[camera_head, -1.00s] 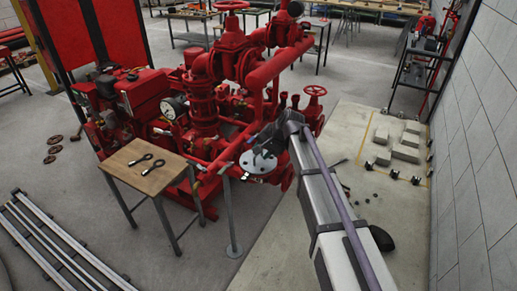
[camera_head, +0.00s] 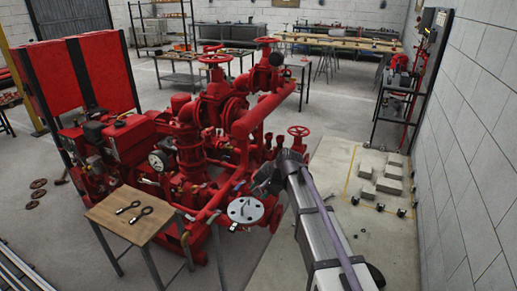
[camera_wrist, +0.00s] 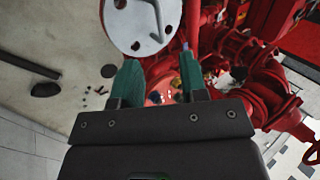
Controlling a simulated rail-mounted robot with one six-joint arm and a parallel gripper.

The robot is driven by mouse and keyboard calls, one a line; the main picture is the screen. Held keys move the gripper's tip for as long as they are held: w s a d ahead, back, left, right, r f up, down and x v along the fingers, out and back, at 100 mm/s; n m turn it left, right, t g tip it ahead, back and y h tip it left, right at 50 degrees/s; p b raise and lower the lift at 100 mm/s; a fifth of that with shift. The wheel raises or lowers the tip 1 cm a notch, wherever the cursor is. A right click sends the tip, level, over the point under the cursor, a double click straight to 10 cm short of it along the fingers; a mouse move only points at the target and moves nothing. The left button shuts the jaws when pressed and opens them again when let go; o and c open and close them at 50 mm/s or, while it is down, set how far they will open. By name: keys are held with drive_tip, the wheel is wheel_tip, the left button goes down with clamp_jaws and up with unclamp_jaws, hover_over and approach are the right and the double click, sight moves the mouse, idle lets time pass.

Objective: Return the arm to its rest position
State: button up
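My gripper (camera_head: 268,180) shows in the head view at the end of my grey arm, just right of the pumpset's round white flange (camera_head: 245,210). In the wrist view, my gripper (camera_wrist: 160,62) has two green fingers standing apart, with nothing seen held between them. The white flange (camera_wrist: 125,22) also shows in the wrist view, beyond the fingers, with a bent grey handle-like piece across it. The red pumpset (camera_head: 205,140) fills the middle of the head view, and its red pipework (camera_wrist: 245,55) lies at the right of the wrist view.
A small wooden table (camera_head: 110,216) with two dark tools stands left of the flange. Grey blocks (camera_head: 385,178) lie on the pale floor slab at right, near the block wall (camera_head: 470,140). Workbenches and a rack (camera_head: 400,90) stand behind. Open floor lies right of the pumpset.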

drive_tip(key=s+d+f+n+g+h, duration=0.1)
drive_tip(key=s+d+h, duration=0.1)
drive_tip(key=s+d, duration=0.3)
drive_tip(key=s+d+f+n+g+h, duration=0.1)
drive_tip(key=s+d, duration=0.4)
drive_tip(key=s, duration=0.7)
drive_tip(key=s+d+f+n+h, duration=0.1)
drive_tip(key=s+d+n+h, duration=0.1)
drive_tip(key=s+d, duration=0.4)
drive_tip(key=s+h, duration=0.1)
drive_tip(key=s, duration=0.1)
drive_tip(key=shift+s+n+g, duration=0.3)
drive_tip(key=shift+g, duration=0.1)
drive_tip(key=shift+r, duration=0.1)
